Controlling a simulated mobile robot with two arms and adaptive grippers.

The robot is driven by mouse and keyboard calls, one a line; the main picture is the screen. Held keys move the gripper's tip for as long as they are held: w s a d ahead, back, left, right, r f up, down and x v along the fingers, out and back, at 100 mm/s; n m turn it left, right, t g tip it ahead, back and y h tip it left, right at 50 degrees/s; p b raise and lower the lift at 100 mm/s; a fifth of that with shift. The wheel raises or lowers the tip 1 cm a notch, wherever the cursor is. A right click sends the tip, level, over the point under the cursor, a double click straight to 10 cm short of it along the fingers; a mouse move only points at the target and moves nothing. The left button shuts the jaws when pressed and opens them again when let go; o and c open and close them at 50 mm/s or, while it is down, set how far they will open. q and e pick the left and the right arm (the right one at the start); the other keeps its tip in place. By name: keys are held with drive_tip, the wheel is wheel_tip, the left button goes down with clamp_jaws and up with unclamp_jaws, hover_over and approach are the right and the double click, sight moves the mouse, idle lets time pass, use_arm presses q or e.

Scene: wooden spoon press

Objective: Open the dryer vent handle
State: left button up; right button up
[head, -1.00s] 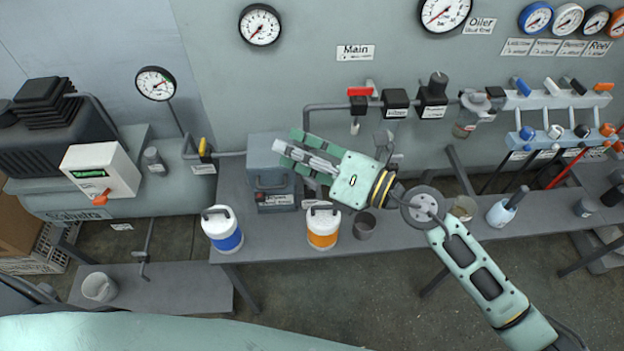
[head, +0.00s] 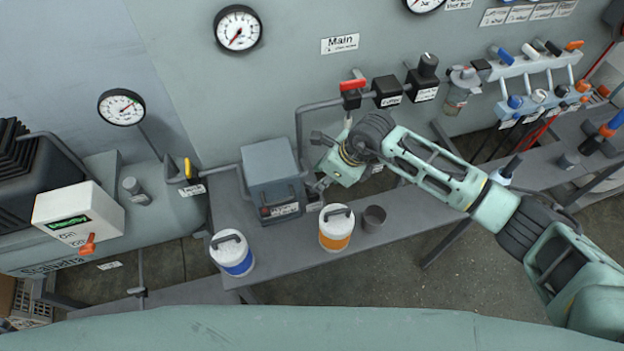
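No label that I can read clearly says dryer vent, so I cannot tell for sure which handle it is. A yellow upright handle (head: 188,168) sits on the pipe left of a grey box unit (head: 271,165). A red handle (head: 352,85) sits on the pipe under the "Main" label. My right gripper (head: 322,183) is beside the right side of the grey box, below the red handle and apart from the yellow one. Its palm and wrist hide much of the fingers, so their opening is unclear. My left gripper is not in view.
A blue-banded jug (head: 231,252), an orange-banded jug (head: 336,228) and a dark cup (head: 373,218) stand on the grey bench (head: 300,258). A white control box (head: 78,215) with an orange knob is at left. Coloured valves (head: 540,95) line the wall at right.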

sight(312, 187)
drive_tip(key=x, duration=0.4)
drive_tip(key=shift+w+r+p, duration=0.1)
drive_tip(key=shift+p, duration=0.2)
drive_tip(key=shift+w+a+f, duration=0.1)
drive_tip(key=shift+a+f, duration=0.3)
drive_tip(key=shift+f, duration=0.2)
drive_tip(key=c, duration=0.4)
drive_tip(key=shift+c, duration=1.2)
clamp_jaws()
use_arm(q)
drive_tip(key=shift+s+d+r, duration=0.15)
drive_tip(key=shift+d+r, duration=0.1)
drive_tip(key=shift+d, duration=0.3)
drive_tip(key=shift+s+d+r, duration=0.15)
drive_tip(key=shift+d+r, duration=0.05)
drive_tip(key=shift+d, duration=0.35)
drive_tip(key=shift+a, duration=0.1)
